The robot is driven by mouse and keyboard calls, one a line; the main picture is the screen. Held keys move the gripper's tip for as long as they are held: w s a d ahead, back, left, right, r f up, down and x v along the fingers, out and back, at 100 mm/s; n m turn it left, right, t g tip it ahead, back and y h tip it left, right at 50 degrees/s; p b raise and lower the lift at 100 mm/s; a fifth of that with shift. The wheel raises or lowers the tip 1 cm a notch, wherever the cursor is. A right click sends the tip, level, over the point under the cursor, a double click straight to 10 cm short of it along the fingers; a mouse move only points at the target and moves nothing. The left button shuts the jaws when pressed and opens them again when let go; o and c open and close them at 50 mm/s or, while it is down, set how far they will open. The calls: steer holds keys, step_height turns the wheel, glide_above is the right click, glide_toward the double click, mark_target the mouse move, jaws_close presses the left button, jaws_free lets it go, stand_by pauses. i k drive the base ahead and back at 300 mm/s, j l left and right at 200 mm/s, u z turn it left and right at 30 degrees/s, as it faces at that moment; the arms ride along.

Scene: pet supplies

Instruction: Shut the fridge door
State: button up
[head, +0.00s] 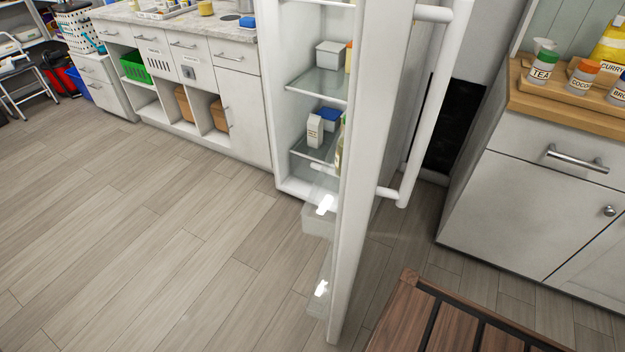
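The white fridge (274,90) stands at the back centre, with glass shelves holding a carton (314,130) and several boxes. Its door (360,170) is wide open and swung out toward me, seen nearly edge-on. Clear door bins (318,220) show on its inner left side. A long white bar handle (430,110) runs along its outer right side. My gripper is not in view.
A wooden slatted piece (400,325) stands at the bottom right, near the door's lower end. A cabinet (535,190) with jars on a wooden top is at right. Counter units (240,115) line the back left. The wood floor (150,240) at left is clear.

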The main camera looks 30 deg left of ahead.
mark_target(383, 29)
steer(key=i+l+u, duration=0.15)
steer(key=u, duration=0.25)
steer(key=l+u, duration=0.4)
steer(key=i+l+u, duration=0.1)
steer(key=l+u, duration=0.55)
steer(key=u, duration=0.15)
steer(key=k+j+z, duration=0.1)
steer(key=j, duration=0.3)
steer(key=k+j+z, duration=0.1)
steer(key=k+j, duration=0.2)
steer(key=k+j+z, duration=0.1)
steer(key=k+j, duration=0.15)
steer(key=j, duration=0.2)
